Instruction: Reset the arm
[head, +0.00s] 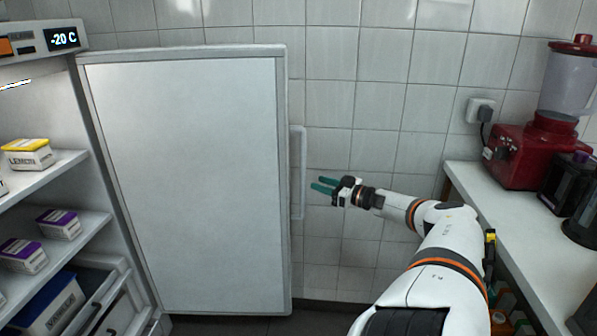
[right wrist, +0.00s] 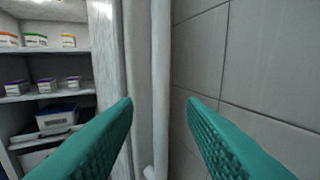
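My right arm reaches forward from the lower right in the head view. Its gripper (head: 322,186) has two green fingers, spread apart with nothing between them. It is just right of the handle (head: 299,172) of the open freezer door (head: 185,180). In the right wrist view the fingers of this gripper (right wrist: 160,120) are wide apart, and the pale vertical handle (right wrist: 161,80) shows beyond the gap. I cannot tell any contact with the handle. My left gripper is in neither view.
The freezer interior at left holds a lemon box (head: 28,154), purple-lidded boxes (head: 60,223) and a blue bin (head: 50,305). At right, a white counter (head: 520,240) carries a red blender (head: 530,150) and dark appliances. The tiled wall (head: 350,80) stands behind my right gripper.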

